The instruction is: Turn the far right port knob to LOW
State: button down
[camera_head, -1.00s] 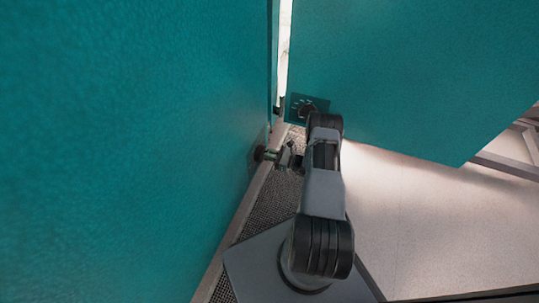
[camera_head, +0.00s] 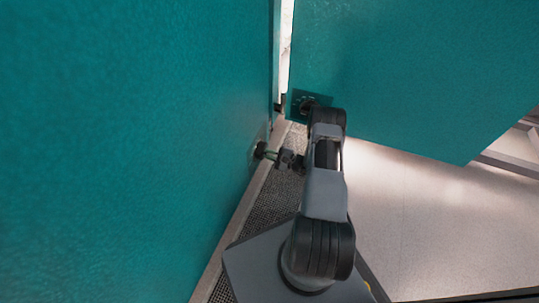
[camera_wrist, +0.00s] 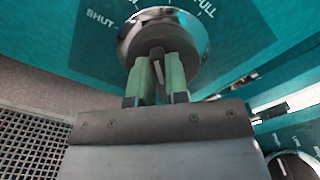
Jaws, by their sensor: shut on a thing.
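A dark round knob (camera_wrist: 158,40) with a silver dial ring sits on a teal panel in the wrist view. The words SHUT at its left and FULL at its upper right are legible; I see no LOW label. My gripper (camera_wrist: 160,78) has its two green fingers closed on the knob's front, and they hide part of it. In the head view the knob (camera_head: 260,150) is on the left teal wall, low down, with my gripper (camera_head: 270,155) at it from the right. The knob's pointer setting cannot be told.
A second knob (camera_head: 308,104) is on the facing teal panel beyond my arm; a dial (camera_wrist: 292,165) shows at the wrist view's lower right. A dark grating (camera_head: 268,205) runs along the left wall's foot. Pale floor (camera_head: 400,220) lies open to the right.

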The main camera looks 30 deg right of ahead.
jog(key=shift+s+a+f+n+b, duration=0.1)
jog(key=shift+n+b, duration=0.1)
jog(key=shift+n, duration=0.35)
jog(key=shift+a+f+n+b, duration=0.1)
jog(key=shift+n+b, duration=0.05)
jog(key=shift+n, duration=0.7)
jog(key=c, duration=1.1)
grip_release()
jog(key=shift+d, duration=0.1)
jog(key=p+v, duration=0.3)
jog(key=v, duration=1)
jog(key=shift+s+d, duration=0.25)
jog(key=shift+d, duration=0.05)
jog(key=shift+r, duration=0.1)
